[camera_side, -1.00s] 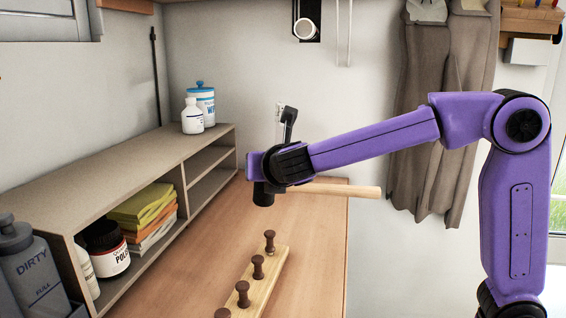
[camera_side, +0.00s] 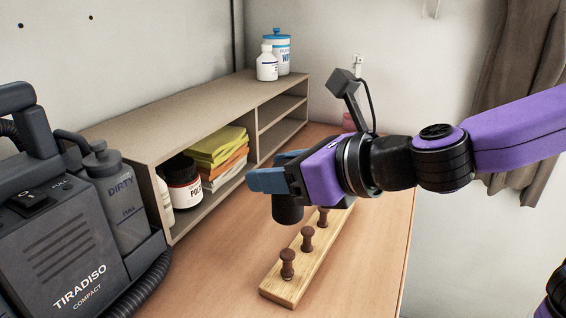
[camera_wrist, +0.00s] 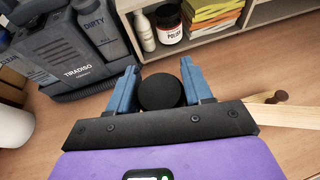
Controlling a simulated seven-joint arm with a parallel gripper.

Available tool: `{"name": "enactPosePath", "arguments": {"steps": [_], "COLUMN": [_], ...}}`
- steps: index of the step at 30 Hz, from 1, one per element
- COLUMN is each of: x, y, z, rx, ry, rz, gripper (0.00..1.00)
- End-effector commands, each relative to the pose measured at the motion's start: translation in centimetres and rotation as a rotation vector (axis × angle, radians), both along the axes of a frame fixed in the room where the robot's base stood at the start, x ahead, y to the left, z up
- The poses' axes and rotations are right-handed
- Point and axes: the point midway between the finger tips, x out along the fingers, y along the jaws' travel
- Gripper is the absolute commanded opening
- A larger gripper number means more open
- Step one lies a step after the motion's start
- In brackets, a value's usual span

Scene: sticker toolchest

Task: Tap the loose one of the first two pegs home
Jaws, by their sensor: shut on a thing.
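My gripper (camera_side: 268,179) is shut on a mallet with a black cylindrical head (camera_side: 287,208). The board carries a row of dark brown pegs: a front peg (camera_side: 288,264), a second peg (camera_side: 307,239) and a third peg (camera_side: 323,217), partly covered. Farther pegs are hidden. I cannot tell which peg is loose. In the wrist view the black head (camera_wrist: 160,93) sits between the fingers (camera_wrist: 159,77). The mallet's handle is hidden in the side view.
A grey shelf unit (camera_side: 150,128) with a dark jar (camera_side: 183,182) and stacked papers stands left of the board. A grey TIRADISO machine (camera_side: 70,255) with a hose stands at the front left. The table (camera_side: 225,268) is clear between shelf and board.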

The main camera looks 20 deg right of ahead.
Motion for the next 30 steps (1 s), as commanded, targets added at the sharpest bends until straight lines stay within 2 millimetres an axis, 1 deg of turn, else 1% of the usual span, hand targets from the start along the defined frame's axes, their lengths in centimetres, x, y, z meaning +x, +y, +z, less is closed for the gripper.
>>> {"name": "enactPosePath", "arguments": {"steps": [6,15,19,30], "x": [0.0,0.1,0.1,0.1], "y": [0.0,-0.1,-0.1,-0.1], "z": [0.0,-2.4,-3.1,-3.4], "rx": [0.000,-0.002,0.000,0.002], "ry": [-0.003,-0.003,-0.003,-0.002], "rz": [-0.001,-0.003,-0.004,-0.004], "gripper": [0.03,0.03,0.03,0.03]}}
